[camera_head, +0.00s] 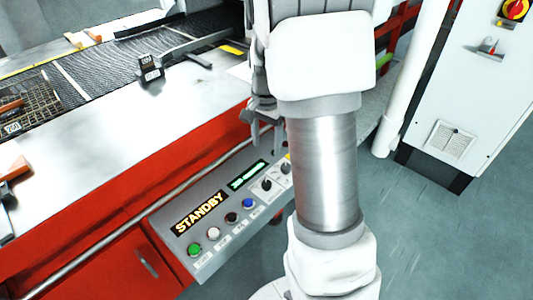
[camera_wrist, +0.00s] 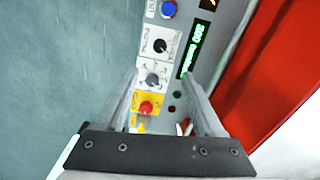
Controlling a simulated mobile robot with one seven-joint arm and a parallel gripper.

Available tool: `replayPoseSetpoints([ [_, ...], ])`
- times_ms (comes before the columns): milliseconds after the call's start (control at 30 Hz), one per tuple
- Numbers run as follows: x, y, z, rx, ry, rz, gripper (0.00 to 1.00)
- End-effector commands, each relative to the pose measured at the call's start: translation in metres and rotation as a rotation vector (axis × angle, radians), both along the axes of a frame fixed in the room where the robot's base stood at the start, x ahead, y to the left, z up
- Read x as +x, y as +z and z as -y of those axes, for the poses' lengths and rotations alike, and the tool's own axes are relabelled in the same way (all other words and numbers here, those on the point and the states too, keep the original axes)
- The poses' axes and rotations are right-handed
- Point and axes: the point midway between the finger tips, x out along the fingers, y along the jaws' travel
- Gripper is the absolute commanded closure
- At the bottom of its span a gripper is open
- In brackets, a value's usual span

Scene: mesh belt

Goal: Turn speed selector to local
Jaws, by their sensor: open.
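A grey control panel (camera_head: 215,225) on the front of the red machine carries two rotary knobs. The black knob (camera_head: 267,184) sits on a white plate and also shows in the wrist view (camera_wrist: 160,46). The grey selector knob (camera_head: 286,168) is beside it and also shows in the wrist view (camera_wrist: 152,80). Their labels are too small to read, so I cannot tell which is the speed selector. My gripper (camera_wrist: 161,72) is open and empty, its fingers either side of the grey knob in the wrist view; contact cannot be told. My arm hides the panel's right end in the head view.
A red button (camera_wrist: 146,108) on a yellow plate neighbours the grey knob. A blue button (camera_head: 249,203), a green button (camera_head: 194,249), a lit STANDBY sign (camera_head: 199,212) and a green display (camera_head: 247,174) share the panel. A white cabinet (camera_head: 470,90) stands right; open floor lies between.

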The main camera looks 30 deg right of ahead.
Motion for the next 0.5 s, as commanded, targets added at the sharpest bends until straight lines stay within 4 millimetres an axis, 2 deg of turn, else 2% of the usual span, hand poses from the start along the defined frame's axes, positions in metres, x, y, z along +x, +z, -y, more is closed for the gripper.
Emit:
replayPoseSetpoints([
  [33,0.001,0.009,0.0,-0.001,0.001,0.003,0.31],
  [200,0.0,0.021,0.0,-0.001,0.002,0.0,0.31],
  [500,0.0,0.022,0.0,-0.001,0.001,0.0,0.31],
])
